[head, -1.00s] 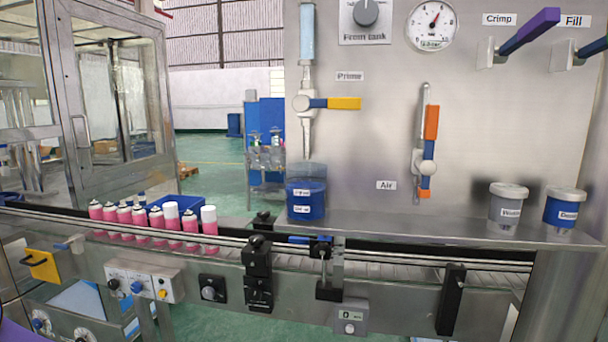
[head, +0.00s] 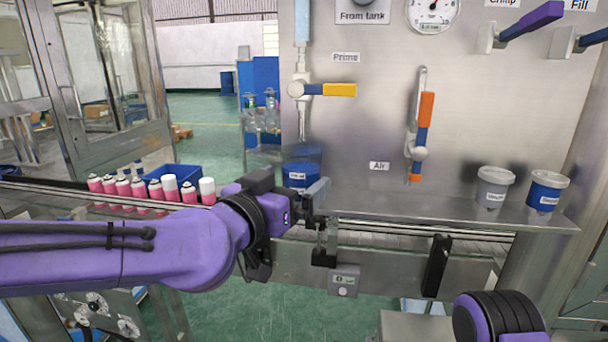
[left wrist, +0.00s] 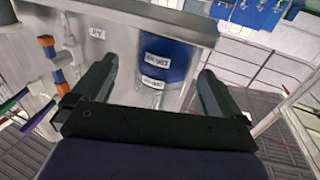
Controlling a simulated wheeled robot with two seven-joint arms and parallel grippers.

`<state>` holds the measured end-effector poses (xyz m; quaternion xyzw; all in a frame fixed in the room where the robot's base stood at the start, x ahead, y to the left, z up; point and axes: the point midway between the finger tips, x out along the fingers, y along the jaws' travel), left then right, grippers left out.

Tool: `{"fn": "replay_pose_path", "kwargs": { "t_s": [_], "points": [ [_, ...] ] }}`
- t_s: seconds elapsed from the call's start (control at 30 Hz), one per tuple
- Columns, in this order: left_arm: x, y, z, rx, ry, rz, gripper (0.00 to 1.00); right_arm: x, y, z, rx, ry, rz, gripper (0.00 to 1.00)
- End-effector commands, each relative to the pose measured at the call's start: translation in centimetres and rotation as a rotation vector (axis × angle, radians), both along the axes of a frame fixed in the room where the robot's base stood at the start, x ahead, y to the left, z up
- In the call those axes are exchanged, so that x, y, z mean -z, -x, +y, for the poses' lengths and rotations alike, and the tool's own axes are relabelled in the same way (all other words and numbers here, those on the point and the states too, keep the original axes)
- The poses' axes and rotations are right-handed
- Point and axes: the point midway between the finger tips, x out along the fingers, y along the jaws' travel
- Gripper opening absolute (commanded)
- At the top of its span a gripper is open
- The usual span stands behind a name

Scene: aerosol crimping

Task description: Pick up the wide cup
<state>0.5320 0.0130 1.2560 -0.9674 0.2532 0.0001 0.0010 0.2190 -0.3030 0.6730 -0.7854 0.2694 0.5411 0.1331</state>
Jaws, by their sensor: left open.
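A wide blue cup (head: 301,172) with a clear upper part stands on the steel shelf below the clear spout; my left gripper hides its lower right part in the head view. In the left wrist view the blue cup (left wrist: 168,62) shows two white labels and lies ahead, between the lines of the two fingers. My left gripper (head: 320,205) is open and empty, in front of the cup near the shelf edge. Whether the fingers are level with the cup's sides is hard to tell. My right gripper is out of view; only part of my right arm shows at lower right.
A grey lidded cup (head: 493,188) and a blue lidded cup (head: 545,190) stand at the shelf's right end. Several pink cans (head: 125,187) stand on the conveyor at left. A valve with a yellow handle (head: 340,89) sits above the cup. The shelf middle (head: 400,204) is clear.

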Motion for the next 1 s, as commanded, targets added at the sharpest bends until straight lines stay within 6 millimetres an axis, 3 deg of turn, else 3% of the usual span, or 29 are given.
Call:
{"fn": "replay_pose_path", "kwargs": {
  "t_s": [0.2,0.47,0.5,0.67,1.0],
  "points": [
    [-0.1,-3.3,-1.5,-0.001,0.000,0.004,1.00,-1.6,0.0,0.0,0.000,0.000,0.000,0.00],
    [0.0,-3.9,-1.9,0.000,0.001,0.002,1.00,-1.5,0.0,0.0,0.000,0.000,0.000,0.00],
    [0.0,-3.9,-1.9,0.000,0.000,0.001,0.94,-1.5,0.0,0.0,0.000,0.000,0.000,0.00],
    [0.0,-3.9,-1.8,0.000,0.000,0.001,0.41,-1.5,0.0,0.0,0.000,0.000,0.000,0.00],
    [-0.1,-3.8,-1.8,-0.001,-0.001,-0.002,0.41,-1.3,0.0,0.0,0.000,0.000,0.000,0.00]
  ]
}}
